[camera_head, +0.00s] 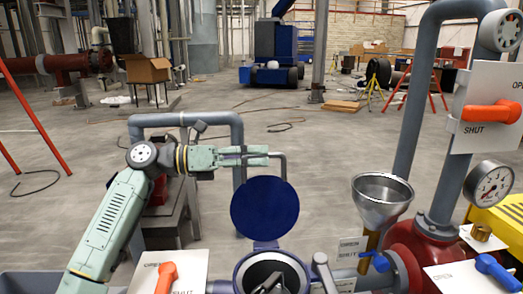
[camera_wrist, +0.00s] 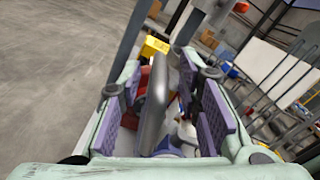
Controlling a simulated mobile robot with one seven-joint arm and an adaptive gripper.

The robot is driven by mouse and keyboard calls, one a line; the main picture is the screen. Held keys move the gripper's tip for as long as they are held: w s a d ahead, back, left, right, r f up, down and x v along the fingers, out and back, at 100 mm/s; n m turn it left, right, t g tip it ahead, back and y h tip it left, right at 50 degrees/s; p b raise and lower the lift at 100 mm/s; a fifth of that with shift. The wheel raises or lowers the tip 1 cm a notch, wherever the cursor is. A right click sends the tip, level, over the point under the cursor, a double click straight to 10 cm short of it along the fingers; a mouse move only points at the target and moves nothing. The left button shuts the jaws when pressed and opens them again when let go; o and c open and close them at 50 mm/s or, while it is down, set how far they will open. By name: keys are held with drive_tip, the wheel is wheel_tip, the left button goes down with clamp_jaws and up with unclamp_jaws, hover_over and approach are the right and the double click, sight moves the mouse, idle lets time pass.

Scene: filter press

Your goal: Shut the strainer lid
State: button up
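The strainer lid (camera_head: 265,207) is a round dark blue disc, swung open and standing nearly upright. It rises behind the open round mouth of the strainer (camera_head: 272,268), whose inside is dark with a grey part in it. My gripper (camera_head: 262,155) is just above the lid's top edge in the head view and points right. A thin grey hooked rod (camera_head: 283,165) shows by its fingertips. In the wrist view my gripper (camera_wrist: 160,82) has its purple-padded fingers apart. A grey upright piece (camera_wrist: 155,105) shows between them; I cannot tell whether it is the lid's edge or handle.
A steel funnel (camera_head: 382,200) stands right of the lid, near a red vessel (camera_head: 418,250), grey pipes and a pressure gauge (camera_head: 490,184). Orange levers (camera_head: 166,278) and blue levers (camera_head: 375,260) surround the strainer. A grey pipe arch (camera_head: 238,135) stands behind my arm.

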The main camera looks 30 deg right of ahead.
drive_tip(key=shift+x, duration=0.85)
drive_tip(key=shift+c, duration=0.2)
clamp_jaws()
